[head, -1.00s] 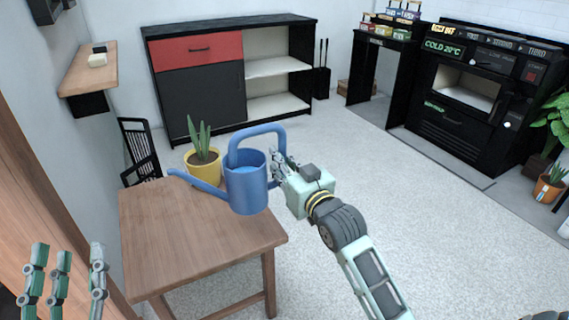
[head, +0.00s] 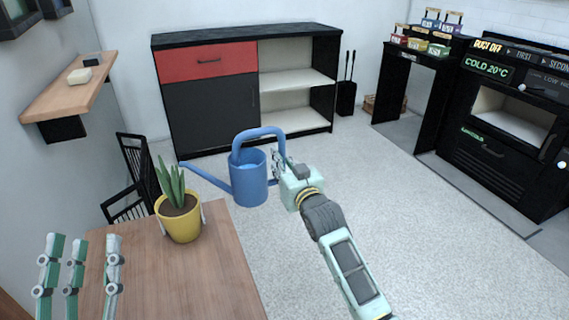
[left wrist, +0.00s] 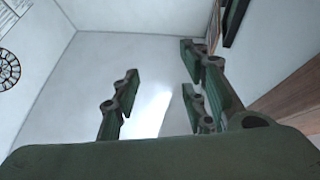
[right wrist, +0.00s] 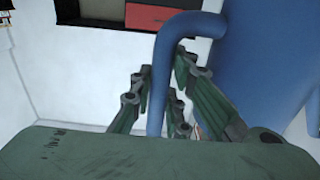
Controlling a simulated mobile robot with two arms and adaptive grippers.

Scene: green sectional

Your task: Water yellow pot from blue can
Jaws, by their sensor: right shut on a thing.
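The blue watering can (head: 249,187) is upright in the air off the table's right edge, with blue water visible inside. My right gripper (head: 281,172) is shut on its handle; the handle (right wrist: 158,90) runs between the fingers in the right wrist view. The can's long spout points left, its tip (head: 182,165) above and near the plant. The yellow pot (head: 181,222) stands on the wooden table, holding dark soil and a green spiky plant (head: 171,184). My left gripper (head: 80,270) is at the lower left, open and empty, fingers apart in the left wrist view (left wrist: 155,100).
The wooden table (head: 190,275) is mostly bare in front of the pot. A black chair (head: 135,165) is behind it. A wall shelf (head: 75,95) is at the left, a red-and-black cabinet (head: 205,110) at the back. Open floor lies to the right.

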